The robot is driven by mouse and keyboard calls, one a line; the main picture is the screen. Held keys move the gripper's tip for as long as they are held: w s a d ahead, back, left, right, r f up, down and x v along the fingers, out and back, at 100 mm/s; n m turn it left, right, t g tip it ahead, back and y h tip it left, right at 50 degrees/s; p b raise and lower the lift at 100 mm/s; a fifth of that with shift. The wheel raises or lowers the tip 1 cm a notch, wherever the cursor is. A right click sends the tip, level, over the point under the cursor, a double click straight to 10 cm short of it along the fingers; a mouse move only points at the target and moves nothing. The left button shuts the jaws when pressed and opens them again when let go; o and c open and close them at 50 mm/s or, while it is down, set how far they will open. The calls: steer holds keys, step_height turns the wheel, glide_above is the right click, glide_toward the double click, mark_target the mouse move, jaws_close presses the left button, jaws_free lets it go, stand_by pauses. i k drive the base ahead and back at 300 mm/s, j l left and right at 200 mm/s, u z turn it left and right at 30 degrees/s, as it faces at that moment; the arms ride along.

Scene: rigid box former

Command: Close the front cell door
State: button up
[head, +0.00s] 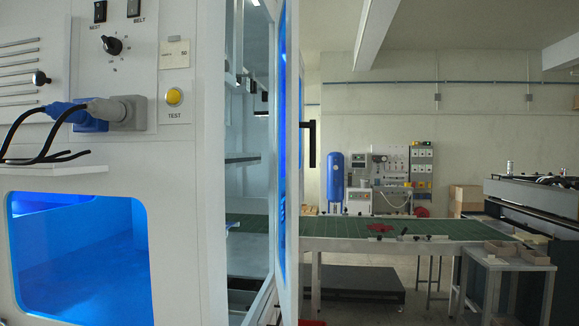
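The front cell door (291,200) shows nearly edge-on in the head view, a white frame with a blue see-through pane. It stands open, swung out from the white machine cell (190,210). A black vertical handle (311,145) sticks out on the door's right side. The cell's opening (250,130) shows to the left of the door, with metal parts inside. My gripper is not in view, so its state and its distance from the door do not show.
The cell's near face carries knobs, a yellow test button (174,96), and blue and grey plugs (110,113) with black cables. Right of the door, a long green-topped table (340,228) stands behind a small white table (500,261). A dark machine (530,210) stands far right.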

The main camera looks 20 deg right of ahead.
mark_target(287, 124)
steer(key=i+l+u, duration=0.15)
steer(key=l, duration=0.5)
steer(key=l+u, duration=0.15)
steer(key=l, duration=0.5)
steer(key=i+l+u, duration=0.15)
steer(key=l, duration=0.5)
steer(key=j, duration=0.15)
steer(key=k, duration=0.1)
